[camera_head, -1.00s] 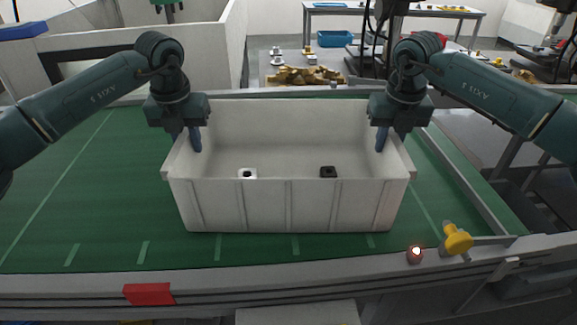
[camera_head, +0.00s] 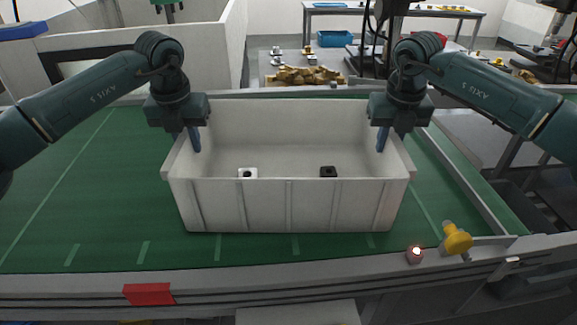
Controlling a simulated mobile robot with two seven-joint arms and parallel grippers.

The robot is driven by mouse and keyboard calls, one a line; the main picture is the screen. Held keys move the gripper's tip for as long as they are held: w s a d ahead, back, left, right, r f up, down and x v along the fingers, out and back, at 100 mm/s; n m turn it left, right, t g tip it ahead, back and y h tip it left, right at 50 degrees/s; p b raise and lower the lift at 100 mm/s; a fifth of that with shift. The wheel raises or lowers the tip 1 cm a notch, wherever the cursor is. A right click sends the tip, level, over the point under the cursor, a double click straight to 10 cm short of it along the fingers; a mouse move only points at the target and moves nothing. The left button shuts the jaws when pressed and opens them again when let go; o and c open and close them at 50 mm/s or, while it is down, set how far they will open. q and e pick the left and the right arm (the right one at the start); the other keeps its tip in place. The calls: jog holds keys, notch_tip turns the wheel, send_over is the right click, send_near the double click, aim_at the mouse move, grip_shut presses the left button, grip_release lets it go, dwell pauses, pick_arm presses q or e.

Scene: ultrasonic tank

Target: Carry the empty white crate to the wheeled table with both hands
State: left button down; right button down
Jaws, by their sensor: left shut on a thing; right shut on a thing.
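The white crate (camera_head: 287,207) stands upright on the green conveyor belt (camera_head: 90,200) in the middle of the head view. A small white piece (camera_head: 247,173) and a small black piece (camera_head: 327,172) show inside it, just above the front rim. My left gripper (camera_head: 194,139) is shut on the crate's left side wall. My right gripper (camera_head: 382,139) is shut on its right side wall. One finger of each shows inside the crate; the outer fingers are hard to see. I cannot tell which table behind is the wheeled one.
Behind the belt, a low grey surface holds a pile of brass-coloured parts (camera_head: 304,76). A yellow knob (camera_head: 456,238) and a lit red button (camera_head: 415,254) sit at the belt's front right edge. The belt left of the crate is clear.

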dwell(0.4)
pick_arm(q)
jog(key=shift+w+r, duration=0.1)
jog(key=shift+r, duration=0.2)
pick_arm(e)
jog(key=shift+w+r, duration=0.1)
jog(key=shift+r, duration=0.15)
